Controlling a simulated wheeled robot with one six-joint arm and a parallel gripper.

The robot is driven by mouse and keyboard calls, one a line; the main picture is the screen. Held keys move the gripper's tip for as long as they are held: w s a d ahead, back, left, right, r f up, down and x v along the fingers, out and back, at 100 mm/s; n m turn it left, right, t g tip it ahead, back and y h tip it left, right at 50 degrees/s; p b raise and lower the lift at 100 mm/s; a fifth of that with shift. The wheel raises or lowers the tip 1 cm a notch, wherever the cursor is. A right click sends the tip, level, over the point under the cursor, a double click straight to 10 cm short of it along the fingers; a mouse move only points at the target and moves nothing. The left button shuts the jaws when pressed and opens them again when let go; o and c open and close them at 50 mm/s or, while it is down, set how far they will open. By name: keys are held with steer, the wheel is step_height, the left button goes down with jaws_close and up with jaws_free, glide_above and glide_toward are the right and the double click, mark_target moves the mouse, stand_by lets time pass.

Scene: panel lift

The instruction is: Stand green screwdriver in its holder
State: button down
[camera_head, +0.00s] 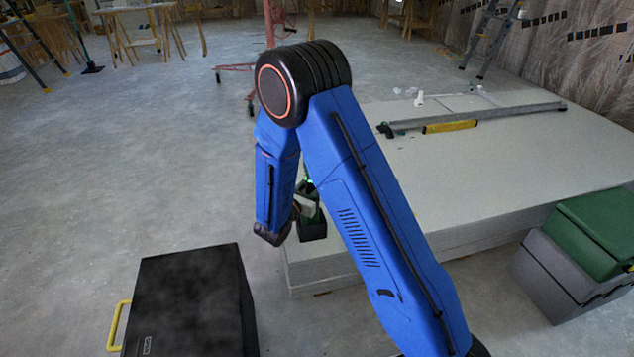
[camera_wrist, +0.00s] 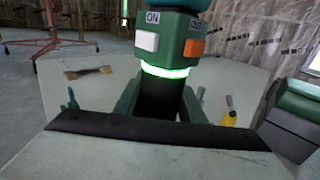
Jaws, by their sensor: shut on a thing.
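My gripper (camera_head: 305,207) is shut on the green screwdriver (camera_wrist: 170,50), beside the near left corner of the stacked panels. In the wrist view the screwdriver has a green body, a white ON button, an orange button and a glowing green ring above a black neck. Dark green parts flank the neck. In the head view its green light (camera_head: 309,181) shows next to my arm, which covers much of it. A small black block (camera_head: 313,230) is below the gripper; I cannot tell whether it is the screwdriver's foot or the holder. No holder is clearly recognizable.
A stack of pale panels (camera_head: 520,150) fills the right side, with a long tool and a yellow piece (camera_head: 450,127) on it. A black case (camera_head: 190,305) stands at the front left. Green and grey boxes (camera_head: 570,265) stand right. The floor (camera_head: 120,170) at left is clear.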

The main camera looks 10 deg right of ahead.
mark_target(309, 190)
steer(key=shift+c, duration=1.4)
jaws_free()
steer(key=shift+v, duration=1.65)
steer(key=v, duration=0.8)
steer(key=shift+s+a, duration=0.2)
steer(key=shift+s, duration=0.05)
stand_by(0.3)
steer(key=shift+a, duration=0.1)
stand_by(0.4)
